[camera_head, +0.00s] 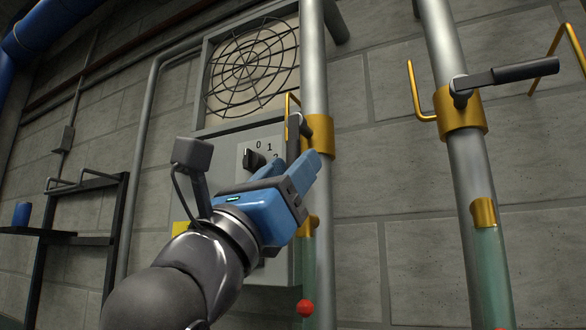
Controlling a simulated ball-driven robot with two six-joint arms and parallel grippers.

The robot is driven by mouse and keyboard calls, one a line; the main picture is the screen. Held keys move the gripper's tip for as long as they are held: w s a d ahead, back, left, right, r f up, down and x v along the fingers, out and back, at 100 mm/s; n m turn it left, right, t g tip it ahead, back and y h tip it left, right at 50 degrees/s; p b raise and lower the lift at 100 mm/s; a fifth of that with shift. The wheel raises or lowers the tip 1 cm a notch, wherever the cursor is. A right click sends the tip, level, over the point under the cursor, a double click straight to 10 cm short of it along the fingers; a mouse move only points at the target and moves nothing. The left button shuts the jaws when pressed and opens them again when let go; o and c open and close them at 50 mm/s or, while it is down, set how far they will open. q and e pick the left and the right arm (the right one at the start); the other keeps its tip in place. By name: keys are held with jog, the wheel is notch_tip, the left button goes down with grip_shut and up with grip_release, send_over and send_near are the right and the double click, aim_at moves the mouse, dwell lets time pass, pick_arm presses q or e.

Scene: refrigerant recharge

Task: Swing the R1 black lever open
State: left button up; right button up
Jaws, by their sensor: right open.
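Two vertical pipes carry brass valves with black levers, and I cannot read an R1 label on either. The black lever (293,138) on the nearer-left pipe (315,65) stands about upright along the pipe, its lower part close to my right gripper. The black lever (512,73) on the right pipe (437,40) sticks out sideways to the right. My right gripper (290,166), blue with a dark wrist, is open just below the left lever. Its fingers point up at it; whether they touch it I cannot tell. My left gripper is out of view.
A grey control box with a rotary knob (254,158) marked 0, 1, 2 stands behind my right gripper, under a round fan grille (252,68). Bent brass bars (417,95) stick out by the valves. A dark shelf (88,240) with a blue cup (21,214) is at left.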

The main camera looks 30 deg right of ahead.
jog(key=b+v, duration=0.2)
jog(key=v, duration=0.7)
jog(key=shift+a+b, duration=0.2)
jog(key=shift+b, duration=0.1)
